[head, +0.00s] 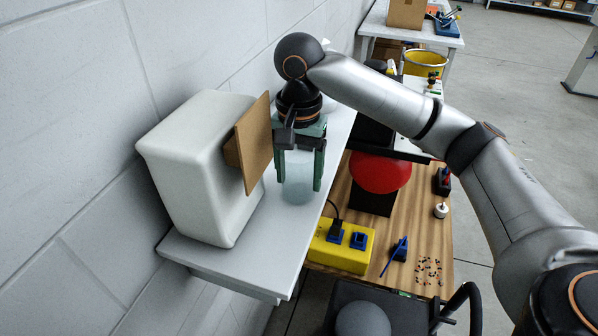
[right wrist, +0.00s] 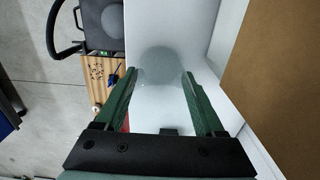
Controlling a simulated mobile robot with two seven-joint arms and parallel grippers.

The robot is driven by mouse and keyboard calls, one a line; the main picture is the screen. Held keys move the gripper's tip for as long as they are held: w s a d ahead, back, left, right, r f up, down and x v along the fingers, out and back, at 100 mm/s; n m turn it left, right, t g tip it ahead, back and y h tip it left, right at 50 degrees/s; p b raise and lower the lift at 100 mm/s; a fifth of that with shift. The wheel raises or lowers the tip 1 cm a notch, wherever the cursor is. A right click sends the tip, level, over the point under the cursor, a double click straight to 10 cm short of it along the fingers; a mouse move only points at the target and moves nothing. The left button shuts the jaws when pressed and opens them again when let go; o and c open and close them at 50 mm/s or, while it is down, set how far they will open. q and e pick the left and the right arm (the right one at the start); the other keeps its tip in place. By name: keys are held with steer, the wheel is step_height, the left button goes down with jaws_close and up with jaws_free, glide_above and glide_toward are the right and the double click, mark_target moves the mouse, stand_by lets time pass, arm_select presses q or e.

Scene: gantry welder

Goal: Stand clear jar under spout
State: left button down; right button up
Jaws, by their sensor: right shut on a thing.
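The clear jar (head: 298,186) is upright at the white shelf, between the green fingers of my right gripper (head: 301,182). My right gripper comes down from above and is shut on the jar. In the right wrist view the jar is a faint round shape (right wrist: 160,66) between the fingertips (right wrist: 158,75). The white dispenser-like box (head: 195,165) stands to the left of the jar, with a brown panel (head: 257,142) on its front side. The jar is apart from the panel. I cannot make out a spout. My left gripper is out of view.
The shelf (head: 240,258) runs along the block wall. Lower right is a wooden bench (head: 420,215) with a yellow box (head: 341,246), a red dome (head: 380,174) and small blue parts. The brown panel (right wrist: 285,75) is close beside the gripper in the wrist view.

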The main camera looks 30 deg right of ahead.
steer(key=o, duration=1.4)
steer(key=shift+f, duration=0.1)
